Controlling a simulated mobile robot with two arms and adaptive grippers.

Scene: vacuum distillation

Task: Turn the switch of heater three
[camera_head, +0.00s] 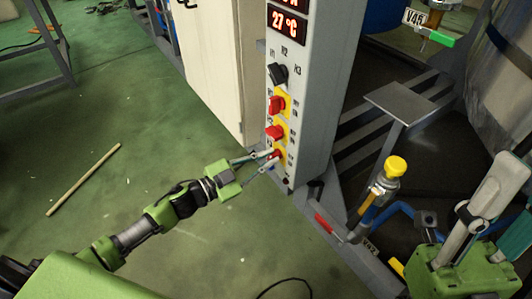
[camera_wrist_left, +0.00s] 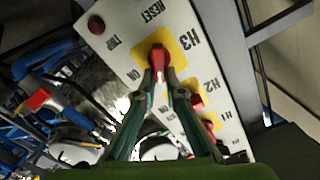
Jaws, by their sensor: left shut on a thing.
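The heater three switch (camera_wrist_left: 159,57) is a red knob on a yellow plate marked H3, with ON beside it in the left wrist view. In the head view this red switch (camera_head: 277,154) is the lowest of three on the grey control panel (camera_head: 309,95). My left gripper (camera_wrist_left: 160,76) is shut on the red knob, one finger on each side. In the head view my left gripper (camera_head: 270,158) reaches the panel from the left; its fingertips partly hide the switch.
Two more red switches, the middle one (camera_head: 274,132) and the upper one (camera_head: 277,105), sit above it, under a black knob (camera_head: 278,75). A display (camera_head: 288,25) reads 27 °C. A yellow-capped valve (camera_head: 395,167) and pipes stand right. A stick (camera_head: 84,179) lies on the open floor.

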